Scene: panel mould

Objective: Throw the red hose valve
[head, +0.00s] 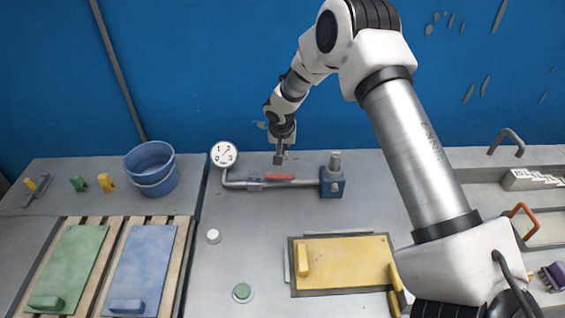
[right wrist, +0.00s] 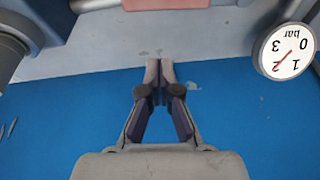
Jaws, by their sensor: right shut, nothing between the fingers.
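The red valve handle (head: 281,177) lies flat along the grey hose pipe (head: 244,184), parallel to it. In the right wrist view the red handle (right wrist: 165,4) shows only partly, at the top edge. My right gripper (head: 279,158) is shut and empty, pointing down just behind the handle, apart from it as far as I can tell. Its closed fingertips (right wrist: 159,64) show in the right wrist view over the bench's back edge. The round pressure gauge (head: 224,154) stands at the pipe's left end; its red needle points near the 2 in the wrist view (right wrist: 288,50). My left gripper is not in view.
A blue block fitting (head: 332,184) ends the pipe on the right. A blue bucket (head: 152,170) stands left of the gauge. A yellow panel (head: 347,262) lies in front. The blue wall (head: 220,70) is close behind my right gripper. Bare bench lies in front of the pipe.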

